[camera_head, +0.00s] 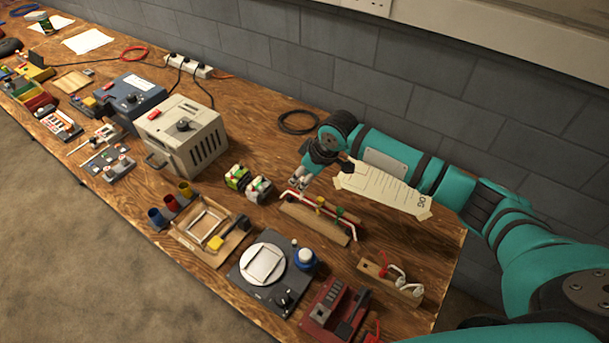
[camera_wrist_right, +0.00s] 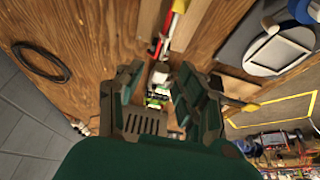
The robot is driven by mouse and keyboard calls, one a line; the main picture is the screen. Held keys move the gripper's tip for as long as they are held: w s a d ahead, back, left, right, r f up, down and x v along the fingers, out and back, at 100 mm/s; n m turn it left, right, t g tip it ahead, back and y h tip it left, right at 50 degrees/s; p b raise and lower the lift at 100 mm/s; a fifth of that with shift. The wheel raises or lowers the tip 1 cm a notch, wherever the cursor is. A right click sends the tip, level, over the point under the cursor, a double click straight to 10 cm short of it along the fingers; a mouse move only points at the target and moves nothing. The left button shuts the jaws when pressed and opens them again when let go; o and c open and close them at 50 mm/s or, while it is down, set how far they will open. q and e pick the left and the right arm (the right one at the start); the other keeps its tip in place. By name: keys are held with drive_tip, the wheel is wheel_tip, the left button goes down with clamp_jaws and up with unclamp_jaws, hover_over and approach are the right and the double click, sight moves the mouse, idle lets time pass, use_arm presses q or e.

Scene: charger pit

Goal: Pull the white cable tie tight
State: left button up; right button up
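A bundle of red and white cable (camera_head: 318,203) with yellow and green bands lies along a wooden board (camera_head: 318,225) at the middle of the bench. I cannot make out for certain which small white part is the cable tie. Part of a red and white cable also shows at the top of the right wrist view (camera_wrist_right: 178,8). My right gripper (camera_head: 299,183) is above the bench, just behind the bundle's left end, pointing down. In the wrist view its two fingers (camera_wrist_right: 160,98) are apart with nothing held between them. My left gripper is out of view.
Two small green-and-white boxes (camera_head: 247,182) stand left of the gripper. A grey box (camera_head: 183,138) is farther left. A paper label (camera_head: 385,190) lies behind the bundle. A block with red and white loops (camera_head: 390,278) and a red device (camera_head: 335,312) are at the front right.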

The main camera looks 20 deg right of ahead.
drive_tip(key=v, duration=1.2)
drive_tip(key=shift+r, duration=0.1)
